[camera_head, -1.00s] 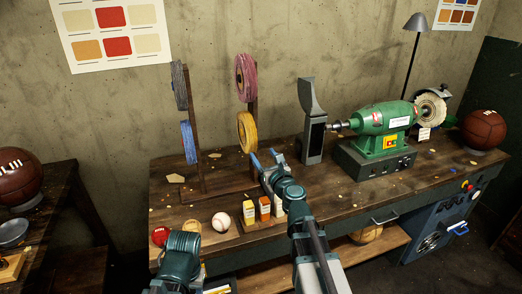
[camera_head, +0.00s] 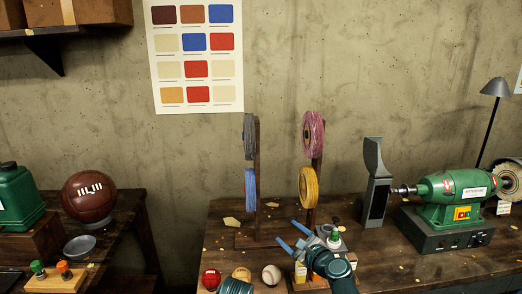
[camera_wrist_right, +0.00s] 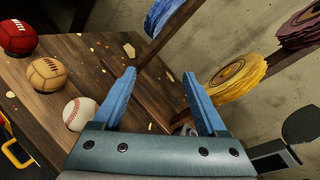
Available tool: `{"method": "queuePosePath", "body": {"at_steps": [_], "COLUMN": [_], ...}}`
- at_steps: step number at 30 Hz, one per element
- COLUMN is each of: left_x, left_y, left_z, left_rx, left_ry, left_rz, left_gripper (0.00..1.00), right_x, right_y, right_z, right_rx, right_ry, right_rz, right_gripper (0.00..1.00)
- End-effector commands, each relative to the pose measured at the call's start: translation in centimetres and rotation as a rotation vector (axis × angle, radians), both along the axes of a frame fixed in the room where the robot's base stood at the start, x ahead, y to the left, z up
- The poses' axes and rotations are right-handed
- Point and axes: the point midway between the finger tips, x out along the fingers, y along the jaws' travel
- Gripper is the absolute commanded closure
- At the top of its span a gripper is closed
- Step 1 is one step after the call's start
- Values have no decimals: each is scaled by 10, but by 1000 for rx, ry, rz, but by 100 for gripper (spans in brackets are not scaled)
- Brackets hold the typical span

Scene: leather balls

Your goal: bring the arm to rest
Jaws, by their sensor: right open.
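My right gripper (camera_head: 291,238) is open and empty over the workbench (camera_head: 420,268), in front of the thread stand. Its two blue fingers (camera_wrist_right: 160,100) stand apart in the right wrist view with nothing between them. Below it in the head view are small bottles, partly hidden by my right arm. A teal part of my own body shows at the bottom edge of the head view, but no left gripper fingers can be seen there.
A red ball (camera_head: 210,279), a tan ball (camera_head: 241,274) and a baseball (camera_head: 271,275) lie near the bench's front. Spools hang on the stand, including a yellow one (camera_head: 308,187). A green polishing machine (camera_head: 450,199) stands right. A brown ball (camera_head: 89,197) sits on the left table.

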Motion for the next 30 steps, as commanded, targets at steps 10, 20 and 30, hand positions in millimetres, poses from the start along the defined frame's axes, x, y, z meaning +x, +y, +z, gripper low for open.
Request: {"method": "queuePosePath", "body": {"at_steps": [10, 20, 30], "left_x": [0, 0, 0], "left_y": [0, 0, 0], "left_z": [31, 45, 46], "left_rx": [0, 0, 0], "left_ry": [0, 0, 0], "left_rz": [0, 0, 0], "left_gripper": [50, 50, 50], "right_x": [-143, -232, -242], "right_y": [119, 69, 56], "right_z": [-112, -137, -136], "right_rx": [-1225, -1735, -1782], "right_ry": [-68, -38, -15], "right_rz": [1083, 1880, 2002], "right_gripper": [25, 25, 25]}}
